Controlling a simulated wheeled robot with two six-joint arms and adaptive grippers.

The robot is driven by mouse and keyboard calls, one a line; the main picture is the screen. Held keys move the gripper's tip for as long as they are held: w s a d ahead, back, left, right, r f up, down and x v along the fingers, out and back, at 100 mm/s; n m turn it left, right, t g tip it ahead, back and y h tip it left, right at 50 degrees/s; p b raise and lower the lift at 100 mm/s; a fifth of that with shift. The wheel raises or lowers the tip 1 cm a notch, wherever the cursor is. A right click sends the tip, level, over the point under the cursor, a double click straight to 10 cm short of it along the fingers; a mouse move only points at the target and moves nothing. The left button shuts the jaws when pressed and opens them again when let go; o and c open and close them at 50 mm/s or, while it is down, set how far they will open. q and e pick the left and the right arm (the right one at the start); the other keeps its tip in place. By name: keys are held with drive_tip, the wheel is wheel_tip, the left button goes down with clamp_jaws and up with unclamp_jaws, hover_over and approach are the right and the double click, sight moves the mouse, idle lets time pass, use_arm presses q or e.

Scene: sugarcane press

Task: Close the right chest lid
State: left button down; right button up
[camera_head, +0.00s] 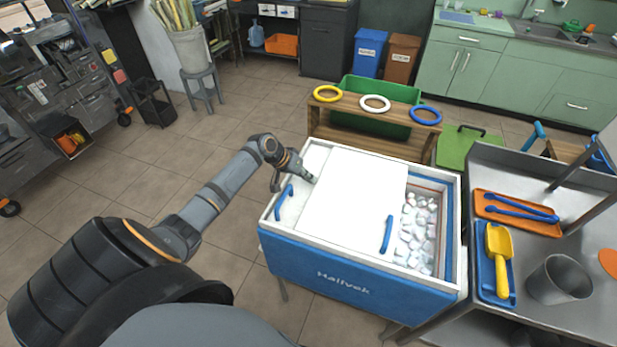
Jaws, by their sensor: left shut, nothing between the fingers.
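The blue chest (340,292) stands in front of me with a white rim and sliding lids. The right lid (355,205) is a white panel with a blue handle (387,235) near its right edge. It lies across the middle of the chest and leaves the right end open, where white ice pieces (416,228) show. The left lid (293,207), with its own blue handle (284,197), shows at the left end, partly under the right lid. My left gripper (309,179) is shut and empty at the right lid's left edge; I cannot tell whether it touches. My right gripper is out of view.
A steel counter (575,318) on the right holds an orange tray (516,213), a yellow scoop (499,250) and a metal cup (559,280). A wooden stand (350,124) with coloured rings is behind the chest.

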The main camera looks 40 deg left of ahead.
sight(363, 195)
use_arm(q)
drive_tip(key=shift+w+d+r, duration=0.1)
drive_tip(key=shift+d+r, duration=0.05)
drive_tip(key=shift+d, duration=0.35)
drive_tip(key=w+d+p, duration=0.1)
drive_tip(key=d, duration=0.4)
drive_tip(key=w+d+p, duration=0.1)
drive_tip(key=d, duration=0.4)
drive_tip(key=w+d+p, duration=0.1)
drive_tip(key=d+p, duration=0.1)
drive_tip(key=d, duration=0.3)
drive_tip(key=shift+w+d, duration=0.4)
